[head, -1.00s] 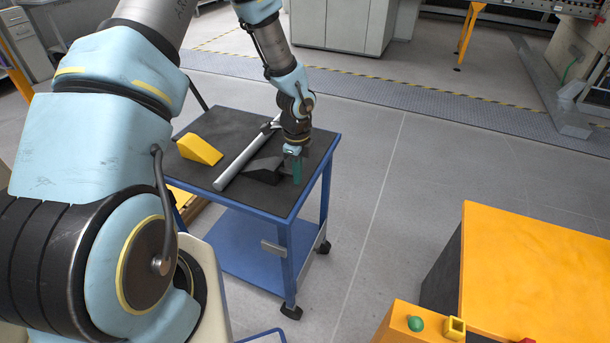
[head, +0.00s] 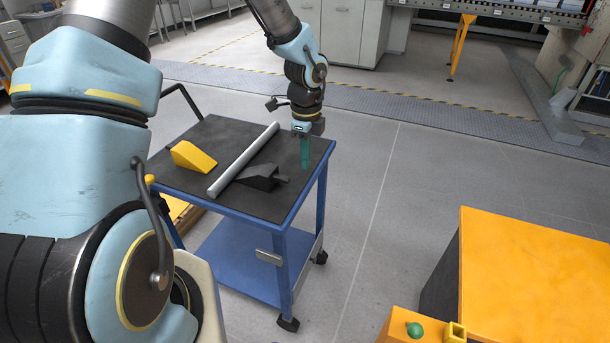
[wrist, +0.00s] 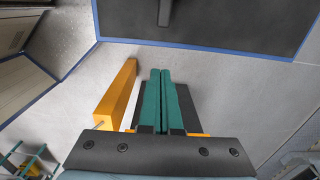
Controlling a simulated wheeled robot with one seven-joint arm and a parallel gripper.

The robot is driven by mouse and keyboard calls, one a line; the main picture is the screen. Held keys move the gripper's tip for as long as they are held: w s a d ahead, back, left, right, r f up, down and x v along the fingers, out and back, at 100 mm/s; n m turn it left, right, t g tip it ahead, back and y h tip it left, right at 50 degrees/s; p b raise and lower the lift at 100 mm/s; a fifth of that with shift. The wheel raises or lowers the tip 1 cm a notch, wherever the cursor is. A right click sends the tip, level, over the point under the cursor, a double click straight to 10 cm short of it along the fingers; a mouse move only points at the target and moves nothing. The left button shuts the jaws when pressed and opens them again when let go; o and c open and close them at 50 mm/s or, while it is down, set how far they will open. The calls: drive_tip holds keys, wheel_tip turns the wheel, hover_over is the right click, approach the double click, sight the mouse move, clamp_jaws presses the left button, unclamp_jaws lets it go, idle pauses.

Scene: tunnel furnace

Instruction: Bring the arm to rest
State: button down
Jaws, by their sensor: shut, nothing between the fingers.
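My gripper (head: 305,165) hangs fingers-down over the right part of the blue cart's black top (head: 223,131). Its teal fingers are together with nothing between them. The wrist view also shows the fingers (wrist: 162,100) side by side and closed. My forearm reaches down to it from the top of the head view. A dark grey wedge (head: 262,176) lies on the cart to the left of the fingers, apart from them.
A silver bar (head: 240,162) and a yellow wedge (head: 192,157) lie on the cart. An orange-topped unit (head: 530,265) with a green button (head: 414,330) stands at the lower right. Grey floor lies open between it and the cart.

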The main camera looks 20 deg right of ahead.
drive_tip(key=s+a+r+n, duration=0.2)
drive_tip(key=a+r+n, duration=0.2)
drive_tip(key=a+n, duration=0.4)
drive_tip(key=s+a+r+n+t, duration=0.1)
drive_tip(key=a+r+n, duration=0.3)
drive_tip(key=a+n, duration=0.5)
drive_tip(key=s+a+r+n, duration=0.3)
drive_tip(key=a+n, duration=0.5)
drive_tip(key=a, duration=0.4)
drive_tip(key=shift+r+t, duration=0.3)
drive_tip(key=shift+r, duration=0.3)
